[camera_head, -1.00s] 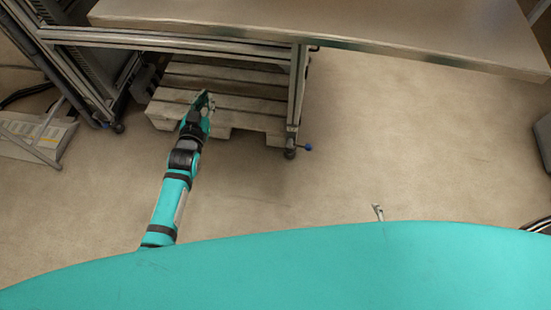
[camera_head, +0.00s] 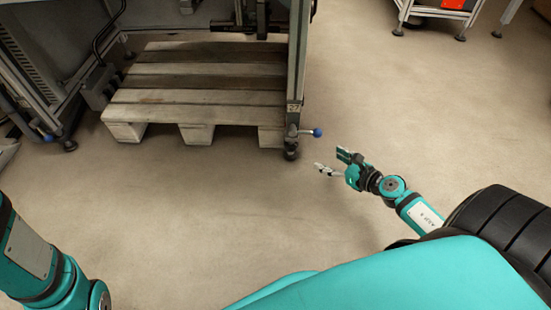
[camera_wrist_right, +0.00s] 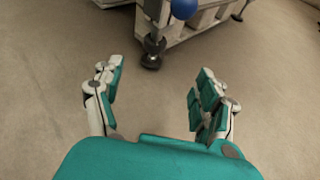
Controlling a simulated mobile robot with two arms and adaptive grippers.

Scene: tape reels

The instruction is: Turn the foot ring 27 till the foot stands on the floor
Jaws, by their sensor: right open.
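The post labelled 27 (camera_head: 295,108) stands at the right front corner of the metal frame. At its lower end is the dark foot (camera_head: 291,152) with its ring, and a lever with a blue ball knob (camera_head: 317,132) sticks out to the right. My right gripper (camera_head: 328,161) is open and empty, a little right of the foot and apart from it. In the right wrist view, the foot (camera_wrist_right: 151,60) and blue knob (camera_wrist_right: 184,8) lie ahead of the open fingers (camera_wrist_right: 155,85). Whether the foot touches the floor is hard to tell. My left gripper is out of view.
A wooden pallet (camera_head: 200,97) lies under the frame, left of the foot.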

